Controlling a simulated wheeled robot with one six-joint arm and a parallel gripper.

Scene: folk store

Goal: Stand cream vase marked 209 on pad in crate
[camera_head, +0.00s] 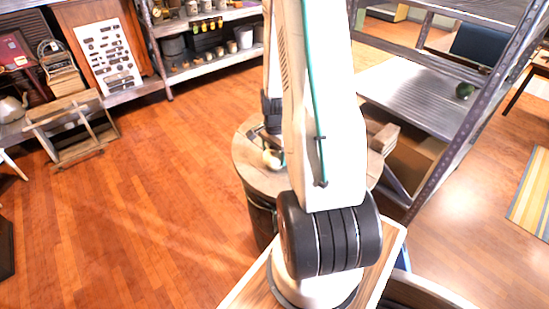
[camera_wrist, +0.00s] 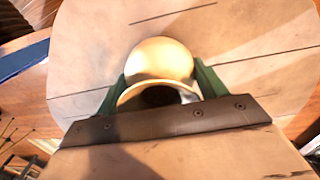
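A cream vase (camera_head: 271,158) is low on the round wooden top (camera_head: 258,180) of a barrel-like stand, partly hidden by my arm. In the wrist view, the cream vase (camera_wrist: 160,60) lies between the two green fingers of my gripper (camera_wrist: 160,78), its dark mouth facing the camera. The fingers flank it closely on both sides; I cannot tell whether they press on it. No number is readable on the vase. I cannot make out the pad or identify the crate with certainty; my arm hides the middle of the head view.
A metal shelf unit (camera_head: 430,95) stands close on the right, with a small dark green object (camera_head: 465,91) on it. Stocked shelves (camera_head: 210,65) line the back. A wooden folding frame (camera_head: 75,130) stands at left. The wooden floor (camera_head: 130,220) at left is clear.

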